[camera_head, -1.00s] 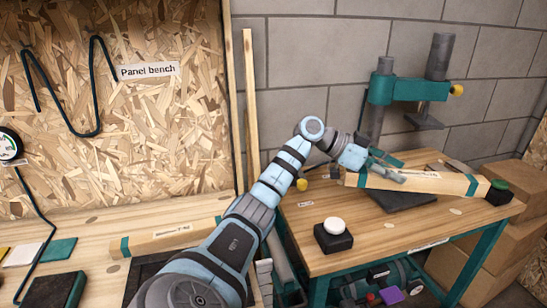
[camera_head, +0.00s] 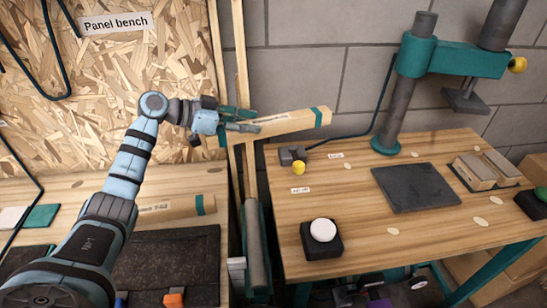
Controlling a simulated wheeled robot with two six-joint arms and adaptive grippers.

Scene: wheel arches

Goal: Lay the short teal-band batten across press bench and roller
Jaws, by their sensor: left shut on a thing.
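My left gripper (camera_head: 246,121) is shut on a pale wooden batten (camera_head: 292,122) with teal bands. It holds the batten raised, near the gap between the two benches, its right end rising slightly. The gripper hides part of the batten's left portion. The press bench (camera_head: 350,233) is on the right, with a wooden top and teal frame. A long grey cylinder (camera_head: 256,250), which looks like the roller, lies in the gap to the left of the press bench. My right gripper is not in view.
Another teal-banded batten (camera_head: 178,207) lies on the panel bench, partly behind my arm.

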